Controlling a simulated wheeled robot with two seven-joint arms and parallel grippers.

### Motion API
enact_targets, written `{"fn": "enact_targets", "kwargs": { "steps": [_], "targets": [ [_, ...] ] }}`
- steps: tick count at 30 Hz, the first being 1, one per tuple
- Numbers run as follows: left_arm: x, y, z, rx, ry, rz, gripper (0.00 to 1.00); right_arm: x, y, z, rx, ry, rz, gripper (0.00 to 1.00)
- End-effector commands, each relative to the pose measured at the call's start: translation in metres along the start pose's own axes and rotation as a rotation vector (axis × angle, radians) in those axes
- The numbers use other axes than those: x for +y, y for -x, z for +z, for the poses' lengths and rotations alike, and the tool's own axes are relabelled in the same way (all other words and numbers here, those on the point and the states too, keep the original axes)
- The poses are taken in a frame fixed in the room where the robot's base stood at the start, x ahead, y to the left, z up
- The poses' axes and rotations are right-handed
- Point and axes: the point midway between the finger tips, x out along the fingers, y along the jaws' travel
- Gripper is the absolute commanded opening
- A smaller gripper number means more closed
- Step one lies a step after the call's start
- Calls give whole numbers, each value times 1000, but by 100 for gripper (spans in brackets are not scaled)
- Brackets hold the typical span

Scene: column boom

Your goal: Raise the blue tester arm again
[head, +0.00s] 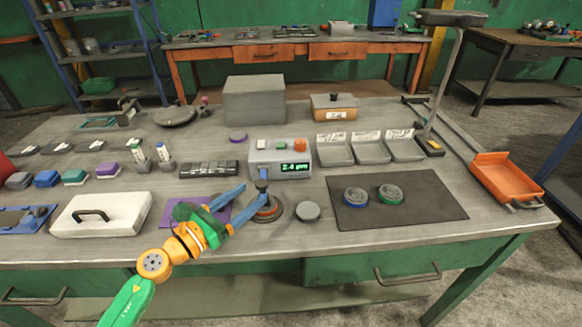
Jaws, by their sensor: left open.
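The tester is a grey-blue box (279,170) with a green-lit display and coloured buttons, near the middle of the bench. Its short blue tester arm (262,174) comes out at the front left and ends in a dark knob (262,186). The arm looks low, over a round dark base with a reddish disc (268,208); whether it touches the disc I cannot tell. My left gripper (255,194) reaches in from the lower left, its two blue fingers spread open. My right gripper is out of view.
A grey puck (308,211) sits right of the base. A dark mat (398,201) holds a blue-rimmed and a green-rimmed disc. Three grey trays (370,148) stand behind it. A white case (100,214) and purple mat (190,213) lie left. A lamp post (447,80) rises at right.

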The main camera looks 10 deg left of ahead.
Motion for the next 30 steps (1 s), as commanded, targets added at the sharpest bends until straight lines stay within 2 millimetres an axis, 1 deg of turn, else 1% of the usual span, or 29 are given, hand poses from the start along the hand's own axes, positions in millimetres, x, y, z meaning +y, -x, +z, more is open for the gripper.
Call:
{"fn": "enact_targets", "kwargs": {
  "steps": [2, 5, 9, 11, 15, 20, 23, 24, 26, 27, 28, 30],
  "targets": [
    [0, -8, 0, 11, -25, -9, 69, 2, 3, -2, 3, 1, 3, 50],
    [-1, -29, 1, 9, -20, -11, 69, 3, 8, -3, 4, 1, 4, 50],
    [-1, -55, -1, 9, -18, -9, 69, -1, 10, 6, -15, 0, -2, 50],
    [-1, -63, -2, 9, -19, -10, 69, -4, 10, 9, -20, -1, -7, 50],
    [-2, -70, -3, 11, -18, -11, 69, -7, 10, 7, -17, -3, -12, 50],
    [-2, -70, -3, 11, -18, -11, 69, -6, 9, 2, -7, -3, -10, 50],
    [-2, -70, -3, 11, -17, -11, 45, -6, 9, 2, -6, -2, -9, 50],
    [-2, -70, -3, 11, -17, -10, 34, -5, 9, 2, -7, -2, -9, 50],
    [-2, -70, -3, 11, -17, -10, 18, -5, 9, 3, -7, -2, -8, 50],
    [-2, -70, -3, 11, -17, -10, 7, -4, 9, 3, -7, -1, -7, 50],
    [-2, -70, -3, 11, -17, -10, 0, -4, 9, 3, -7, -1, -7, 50],
    [-2, -70, -3, 11, -17, -10, 0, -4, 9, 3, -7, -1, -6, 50]
  ]
}}
